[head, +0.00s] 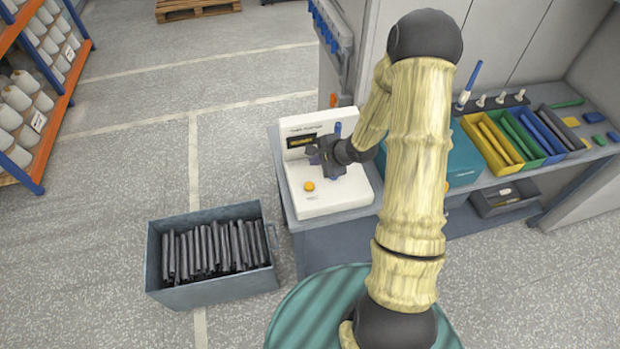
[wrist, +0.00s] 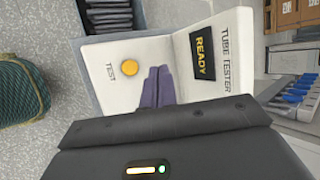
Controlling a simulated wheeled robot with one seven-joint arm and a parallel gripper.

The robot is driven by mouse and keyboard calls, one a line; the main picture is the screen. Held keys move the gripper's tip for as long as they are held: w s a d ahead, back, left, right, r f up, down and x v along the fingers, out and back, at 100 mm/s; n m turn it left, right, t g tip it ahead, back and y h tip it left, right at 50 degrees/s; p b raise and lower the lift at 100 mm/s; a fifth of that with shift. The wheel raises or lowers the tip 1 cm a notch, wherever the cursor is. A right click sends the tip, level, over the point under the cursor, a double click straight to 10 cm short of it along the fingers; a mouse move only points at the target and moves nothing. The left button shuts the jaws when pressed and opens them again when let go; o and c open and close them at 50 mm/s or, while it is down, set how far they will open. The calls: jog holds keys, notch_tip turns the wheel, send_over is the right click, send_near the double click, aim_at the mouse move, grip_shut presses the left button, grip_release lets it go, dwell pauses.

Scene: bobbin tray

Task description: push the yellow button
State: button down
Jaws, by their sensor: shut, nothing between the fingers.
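The yellow button (head: 309,186) is a small round disc on the white base of the tube tester (head: 320,204). It also shows in the wrist view (wrist: 129,67), beside the word TEST. The tester's upright panel has a dark display (wrist: 203,56) reading READY. My gripper (wrist: 158,70) has its purple-grey fingers together with nothing between them. In the wrist view the fingertips are just right of the button and apart from it in the picture. In the head view my gripper (head: 318,158) is over the tester, behind the button; its exact height is hard to tell.
A grey bin (head: 165,294) of dark tubes stands on the floor left of the bench. Right of the tester are a teal box (head: 463,160), coloured trays (head: 497,172) and a row of white pegs (head: 500,99). Shelves with white spools (head: 22,102) stand far left.

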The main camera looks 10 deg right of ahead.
jog(key=shift+w+a+f+m+y+p, duration=0.15)
jog(key=shift+a+m+y, duration=0.1)
jog(key=shift+m+y, duration=0.25)
jog(key=shift+w+a+f+m+y+p, duration=0.1)
jog(key=shift+a+m+y+p, duration=0.15)
jog(key=shift+m, duration=0.45)
jog(key=b, duration=0.9)
send_over(313, 186)
notch_tip(313, 186, down, 7)
jog(key=shift+a+r, duration=0.1)
jog(key=shift+r, duration=0.05)
jog(key=shift+f, duration=1.05)
jog(key=shift+f+p, duration=0.15)
jog(key=shift+p, duration=0.15)
jog(key=shift+f, duration=0.25)
